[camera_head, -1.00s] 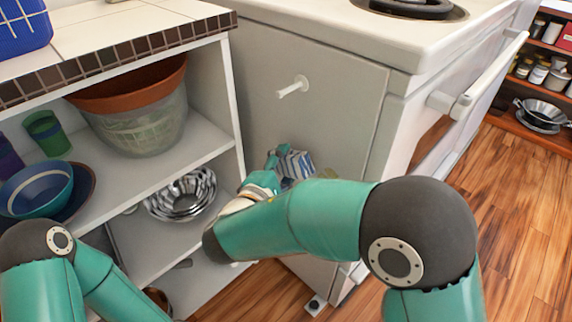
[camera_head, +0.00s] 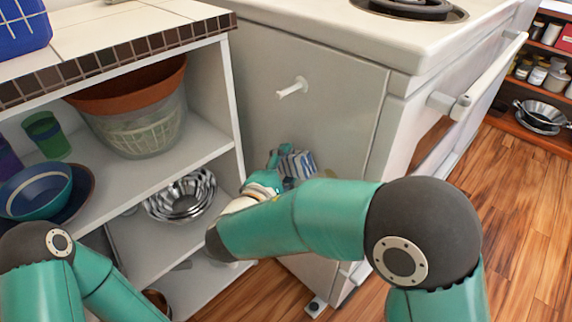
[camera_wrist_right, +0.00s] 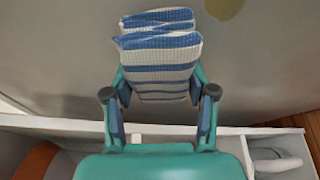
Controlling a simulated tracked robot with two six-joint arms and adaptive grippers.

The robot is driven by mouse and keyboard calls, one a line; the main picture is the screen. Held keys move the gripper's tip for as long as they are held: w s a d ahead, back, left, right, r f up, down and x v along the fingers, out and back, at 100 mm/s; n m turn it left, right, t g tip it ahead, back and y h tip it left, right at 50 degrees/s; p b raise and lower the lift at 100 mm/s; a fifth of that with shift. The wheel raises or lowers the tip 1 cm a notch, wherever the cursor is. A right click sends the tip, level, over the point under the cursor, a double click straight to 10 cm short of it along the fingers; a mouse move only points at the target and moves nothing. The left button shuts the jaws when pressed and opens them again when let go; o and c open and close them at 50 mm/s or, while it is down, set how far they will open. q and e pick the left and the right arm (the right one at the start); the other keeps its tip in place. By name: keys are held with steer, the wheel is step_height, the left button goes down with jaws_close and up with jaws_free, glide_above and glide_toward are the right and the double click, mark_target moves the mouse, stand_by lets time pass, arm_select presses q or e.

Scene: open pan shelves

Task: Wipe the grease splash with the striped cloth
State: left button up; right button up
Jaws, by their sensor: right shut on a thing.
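The blue-and-white striped cloth (camera_head: 297,163) is held up against or close to the grey side panel of the stove; I cannot tell whether it touches. My right gripper (camera_head: 279,165) is shut on the cloth, which also shows folded between the fingers in the right wrist view (camera_wrist_right: 160,55). A yellowish-brown grease splash (camera_wrist_right: 225,7) is on the panel at the top edge of the right wrist view, up and right of the cloth and apart from it.
The stove (camera_head: 330,110) has a peg (camera_head: 292,87) sticking out above the cloth. Open shelves (camera_head: 150,190) to the left hold metal bowls (camera_head: 181,196), a large pot (camera_head: 133,115) and a blue bowl (camera_head: 36,191). Wooden floor is clear at right.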

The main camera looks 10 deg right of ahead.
mark_target(309, 177)
steer(key=shift+w+d, duration=0.35)
steer(key=shift+d, duration=0.15)
stand_by(0.6)
steer(key=shift+s+d+b, duration=0.7)
steer(key=shift+s+b, duration=0.15)
steer(key=shift+s, duration=0.15)
steer(key=shift+s+d+b, duration=0.55)
steer(key=shift+s+d, duration=0.4)
steer(key=shift+s, duration=0.25)
steer(key=shift+s+d+b, duration=0.65)
steer(key=shift+s+d, duration=0.3)
steer(key=shift+s, duration=0.2)
steer(key=shift+s+d, duration=0.8)
steer(key=shift+s, duration=0.25)
steer(key=shift+s+d, duration=0.8)
steer(key=shift+s, duration=0.3)
steer(key=shift+s+d, duration=0.8)
steer(key=shift+s, duration=0.25)
